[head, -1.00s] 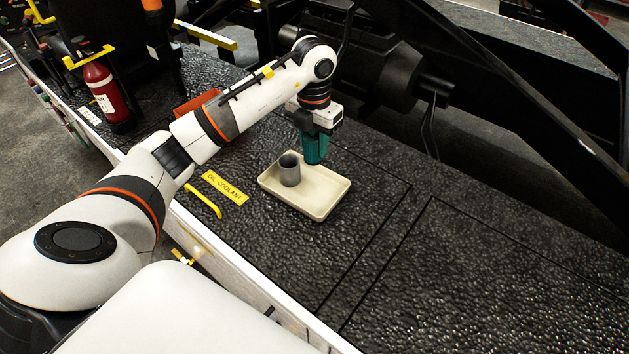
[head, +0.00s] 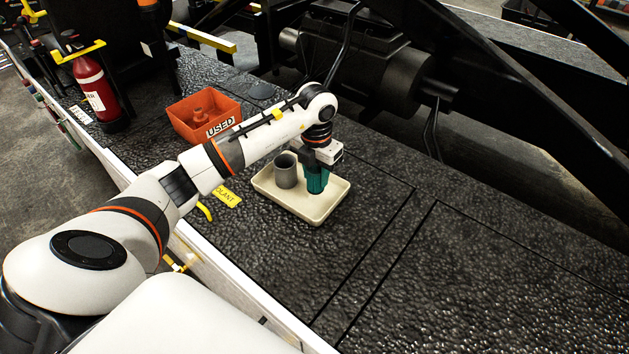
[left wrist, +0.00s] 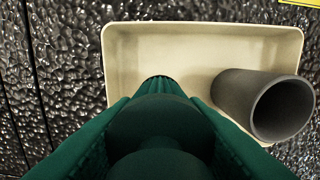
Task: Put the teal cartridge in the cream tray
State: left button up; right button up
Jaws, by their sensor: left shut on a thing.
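The teal cartridge (head: 316,180) is upright in my left gripper (head: 318,166), which is shut on its upper part. The cartridge is over the right part of the cream tray (head: 292,207), inside its outline; I cannot tell whether its bottom touches the tray floor. In the left wrist view the cartridge (left wrist: 160,120) fills the lower middle, and the tray (left wrist: 150,60) lies beyond it. A grey hollow cylinder (head: 286,172) stands in the tray to the left of the cartridge; it also shows in the left wrist view (left wrist: 240,92). My right gripper is not in view.
An orange bin (head: 190,128) marked USED holds an orange-brown part, behind my left forearm. A yellow label (head: 228,198) and yellow handle (head: 205,211) are left of the tray. A red extinguisher (head: 94,92) stands at the far left. The dark deck (head: 450,270) at right is clear.

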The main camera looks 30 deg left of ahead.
aim_at(316, 181)
pick_arm(q)
notch_tip(316, 181, down, 4)
jog(key=shift+r+p, duration=0.1)
jog(key=shift+p, duration=0.2)
jog(key=shift+f, duration=0.25)
jog(key=o, duration=1)
jog(key=shift+r, duration=0.1)
jog(key=shift+r, duration=0.2)
jog(key=shift+w+r, duration=0.1)
jog(key=shift+r, duration=0.25)
notch_tip(316, 181, up, 11)
jog(key=shift+r+b, duration=0.1)
jog(key=shift+b, duration=0.9)
